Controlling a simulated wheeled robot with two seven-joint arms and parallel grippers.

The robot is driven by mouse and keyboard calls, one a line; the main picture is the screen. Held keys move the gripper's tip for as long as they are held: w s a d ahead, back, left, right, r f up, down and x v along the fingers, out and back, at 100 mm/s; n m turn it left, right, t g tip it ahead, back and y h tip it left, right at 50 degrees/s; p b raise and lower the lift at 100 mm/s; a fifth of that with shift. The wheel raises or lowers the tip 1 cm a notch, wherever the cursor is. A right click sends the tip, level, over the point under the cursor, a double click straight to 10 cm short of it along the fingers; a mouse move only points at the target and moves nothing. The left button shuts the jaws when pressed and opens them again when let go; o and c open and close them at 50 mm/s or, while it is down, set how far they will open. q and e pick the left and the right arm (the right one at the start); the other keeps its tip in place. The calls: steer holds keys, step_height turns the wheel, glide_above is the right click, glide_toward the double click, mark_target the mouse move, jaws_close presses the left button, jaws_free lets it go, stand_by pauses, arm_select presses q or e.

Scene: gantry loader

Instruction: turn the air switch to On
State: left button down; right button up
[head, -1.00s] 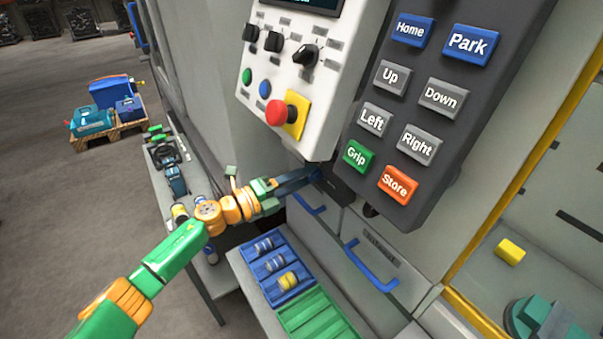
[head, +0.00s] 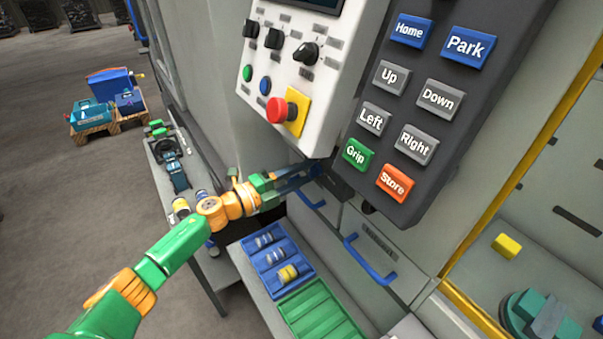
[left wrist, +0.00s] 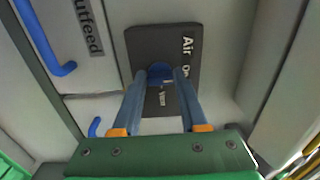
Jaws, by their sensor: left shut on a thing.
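The air switch shows in the left wrist view as a dark plate (left wrist: 147,43) with a blue knob (left wrist: 159,71) in its middle. The plate carries the word "Air" and smaller lettering that is hard to read. My left gripper (left wrist: 161,76) is shut on the knob, one finger on each side. In the head view my left gripper (head: 312,172) reaches in below the control panel, and its fingers mostly hide the switch. I cannot tell the knob's exact setting. My right gripper is in neither view.
The control panel with a red emergency button (head: 278,110) and the button pendant (head: 395,110) hang just above the gripper. Blue drawer handles (head: 370,262) and blue and green trays (head: 318,312) lie below. A bench (head: 205,265) stands to the left.

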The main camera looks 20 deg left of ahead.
arm_select(q)
steer(key=shift+c, duration=2.2)
jaws_free()
steer(key=shift+w, duration=0.1)
steer(key=b+v, duration=0.2)
steer(key=v, duration=0.5)
